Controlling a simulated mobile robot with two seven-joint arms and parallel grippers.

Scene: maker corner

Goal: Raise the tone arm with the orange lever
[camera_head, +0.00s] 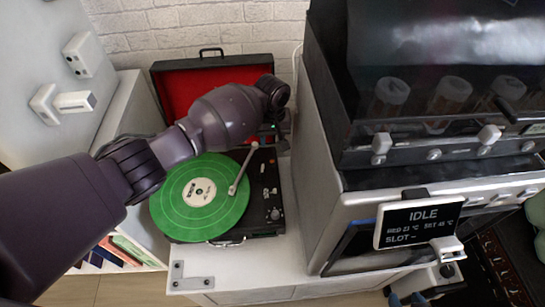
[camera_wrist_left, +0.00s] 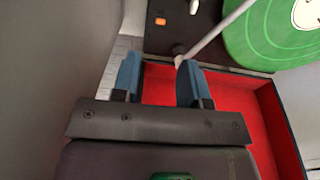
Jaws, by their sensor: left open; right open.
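The record player (camera_head: 262,218) stands open on a white cabinet with a green record (camera_head: 225,205) on it. Its pale tone arm (camera_head: 239,177) reaches over the record's right part. In the left wrist view the tone arm (camera_wrist_left: 215,32) runs from a dark pivot up to the right. The small orange lever (camera_wrist_left: 160,21) shows on the black deck there, ahead of the fingers. My left gripper (camera_wrist_left: 158,78) is open and empty, over the red-lined lid near the pivot. In the head view my forearm and wrist hide its fingertips. My right gripper (camera_head: 406,298) shows at the bottom edge, open.
A large machine with an IDLE display (camera_head: 420,222) stands close on the right of the player. The raised red-lined lid (camera_head: 190,95) is behind it, before a white brick wall. A white panel with switches (camera_head: 82,55) is at left.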

